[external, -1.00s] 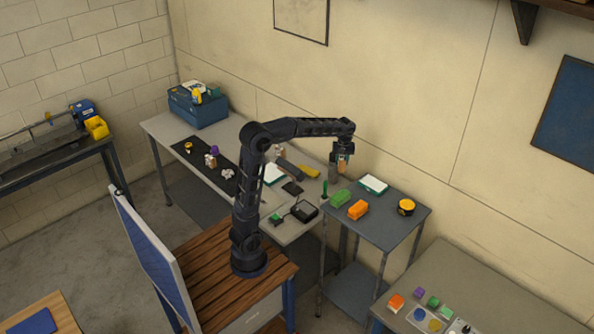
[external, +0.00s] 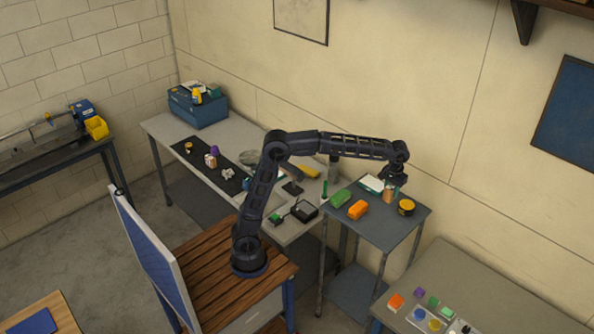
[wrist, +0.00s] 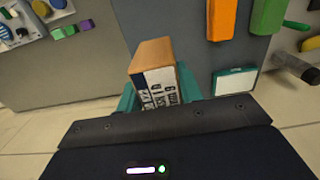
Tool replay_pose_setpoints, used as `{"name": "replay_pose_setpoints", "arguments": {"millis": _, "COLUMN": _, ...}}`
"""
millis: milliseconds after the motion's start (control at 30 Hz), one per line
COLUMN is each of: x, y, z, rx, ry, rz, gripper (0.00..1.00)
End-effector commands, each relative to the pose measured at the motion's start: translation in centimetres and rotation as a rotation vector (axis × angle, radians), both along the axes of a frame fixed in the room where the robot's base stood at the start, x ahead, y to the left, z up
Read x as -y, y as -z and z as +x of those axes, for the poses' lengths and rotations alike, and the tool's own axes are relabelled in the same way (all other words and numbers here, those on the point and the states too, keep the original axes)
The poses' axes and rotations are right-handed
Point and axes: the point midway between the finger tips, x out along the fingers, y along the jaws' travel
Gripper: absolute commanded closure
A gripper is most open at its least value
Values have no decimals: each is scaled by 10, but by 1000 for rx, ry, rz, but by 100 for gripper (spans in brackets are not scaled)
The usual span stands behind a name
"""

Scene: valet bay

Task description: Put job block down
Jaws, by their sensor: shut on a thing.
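My gripper (external: 391,188) is over the right part of the small grey side table (external: 385,233) and points down. It is shut on a block (external: 388,196), which has an orange-brown side. In the wrist view the block (wrist: 155,75) sits between the teal fingers, with a brown top face and a white face with dark printed marks. Whether its bottom touches the table top cannot be told. The table top also shows in the wrist view (wrist: 195,50).
A green block (external: 340,197), an orange block (external: 357,209), a white-topped pad (external: 370,183) and a black and yellow round thing (external: 406,207) stand on the side table. The bench at lower right holds several small coloured blocks (external: 420,292). The table's front right is clear.

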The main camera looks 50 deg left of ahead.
Motion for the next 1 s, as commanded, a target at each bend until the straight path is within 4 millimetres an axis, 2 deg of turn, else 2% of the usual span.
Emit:
{"name": "replay_pose_setpoints", "arguments": {"millis": 167, "x": 9, "y": 9, "z": -6, "rx": -3, "ry": 20, "rz": 1, "gripper": 89}}
{"name": "replay_pose_setpoints", "arguments": {"millis": 700, "x": 8, "y": 123, "z": -6, "rx": -4, "ry": 19, "rz": 2, "gripper": 89}}
{"name": "replay_pose_setpoints", "arguments": {"millis": 833, "x": 8, "y": 144, "z": -6, "rx": -3, "ry": 19, "rz": 1, "gripper": 89}}
{"name": "replay_pose_setpoints", "arguments": {"millis": 1000, "x": 9, "y": 155, "z": -5, "rx": -1, "ry": 19, "rz": 0, "gripper": 89}}
